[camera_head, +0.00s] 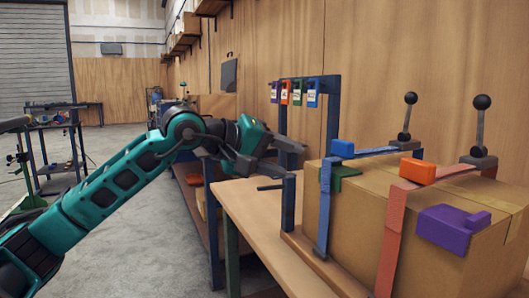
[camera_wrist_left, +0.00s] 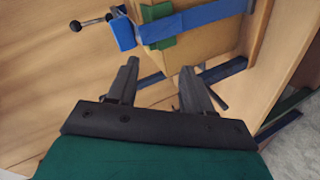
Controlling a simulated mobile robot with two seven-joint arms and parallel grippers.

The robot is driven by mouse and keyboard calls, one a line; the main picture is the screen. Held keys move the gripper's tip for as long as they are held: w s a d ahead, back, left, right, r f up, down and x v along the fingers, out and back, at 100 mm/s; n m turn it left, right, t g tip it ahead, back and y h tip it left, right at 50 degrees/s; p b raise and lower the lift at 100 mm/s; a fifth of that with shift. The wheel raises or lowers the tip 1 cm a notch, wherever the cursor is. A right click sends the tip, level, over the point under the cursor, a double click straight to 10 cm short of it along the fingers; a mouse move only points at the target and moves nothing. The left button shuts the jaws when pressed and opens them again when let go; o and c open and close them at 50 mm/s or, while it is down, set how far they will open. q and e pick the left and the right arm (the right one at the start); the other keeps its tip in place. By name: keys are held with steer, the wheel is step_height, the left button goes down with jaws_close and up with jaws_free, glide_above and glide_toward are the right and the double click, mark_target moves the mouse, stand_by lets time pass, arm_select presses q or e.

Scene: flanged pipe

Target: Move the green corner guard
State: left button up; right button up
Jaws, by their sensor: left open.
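The green corner guard (camera_head: 345,172) sits on the top left edge of the cardboard box (camera_head: 340,222), under the blue strap (camera_head: 325,210). The strap hides part of it. In the left wrist view the green guard (camera_wrist_left: 161,43) shows beside the blue strap, beyond the fingertips. My left gripper (camera_head: 288,162) is open, left of the box and apart from the guard. Its two spread fingers (camera_wrist_left: 160,68) have nothing between them in the left wrist view. My right gripper is not in view.
The box stands on a wooden bench (camera_head: 265,215). An orange strap (camera_head: 392,235), an orange block (camera_head: 417,171), a blue block (camera_head: 342,149) and a purple guard (camera_head: 452,229) are on it. Black-knobbed levers (camera_head: 407,118) stand behind. A blue rack (camera_head: 331,110) with coloured tags rises near my left gripper.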

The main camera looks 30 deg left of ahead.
arm_select(q)
steer(key=v, duration=0.4)
steer(key=shift+s+a+f, duration=0.1)
steer(key=shift+a, duration=0.1)
stand_by(0.4)
